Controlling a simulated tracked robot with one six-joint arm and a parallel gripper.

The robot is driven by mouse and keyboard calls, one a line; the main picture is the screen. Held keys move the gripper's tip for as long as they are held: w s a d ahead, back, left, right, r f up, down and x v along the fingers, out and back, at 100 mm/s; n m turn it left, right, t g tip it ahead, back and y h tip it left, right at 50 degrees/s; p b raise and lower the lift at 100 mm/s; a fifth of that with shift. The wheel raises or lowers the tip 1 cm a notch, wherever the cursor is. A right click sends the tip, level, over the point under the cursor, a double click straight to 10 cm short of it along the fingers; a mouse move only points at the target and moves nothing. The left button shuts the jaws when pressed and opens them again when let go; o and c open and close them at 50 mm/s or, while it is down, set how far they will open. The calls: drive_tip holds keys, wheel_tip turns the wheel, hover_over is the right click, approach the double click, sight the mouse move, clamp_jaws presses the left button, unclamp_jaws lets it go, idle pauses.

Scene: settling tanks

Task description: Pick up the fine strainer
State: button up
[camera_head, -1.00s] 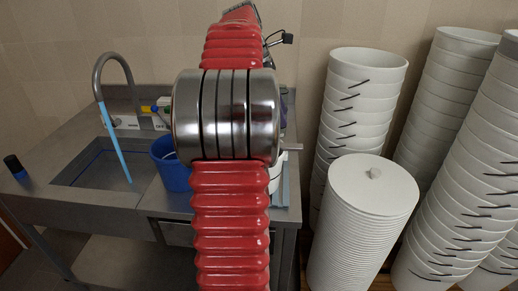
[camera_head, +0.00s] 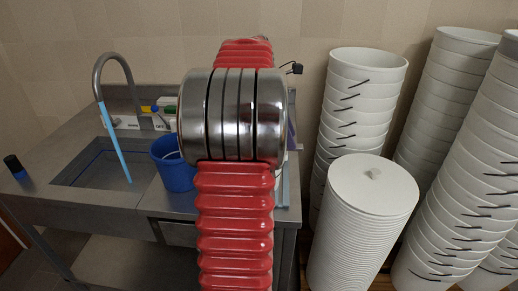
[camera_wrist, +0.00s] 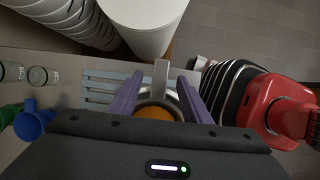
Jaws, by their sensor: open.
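In the wrist view my gripper (camera_wrist: 160,82) is open, with two purple fingers reaching forward. Between and below them shows a round thing with a pale rim and an orange inside. A light grey bar, like a handle, sticks out from it between the fingertips. I take it to be the fine strainer (camera_wrist: 160,72), but most of it is hidden by my wrist. I cannot tell whether the fingers touch the bar. In the head view my red and silver arm hides the gripper and the strainer.
A steel sink counter (camera_head: 100,205) holds a blue bucket (camera_head: 174,168) and a tap (camera_head: 112,110). Tall stacks of white buckets (camera_head: 357,100) and a lidded white stack (camera_head: 362,225) stand right of it. A blue-grey slatted rack (camera_wrist: 100,88) lies beside my gripper. Glass jars (camera_wrist: 38,76) stand left.

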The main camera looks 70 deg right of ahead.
drive_tip(key=shift+x, duration=2.5)
drive_tip(key=shift+c, duration=0.6)
clamp_jaws()
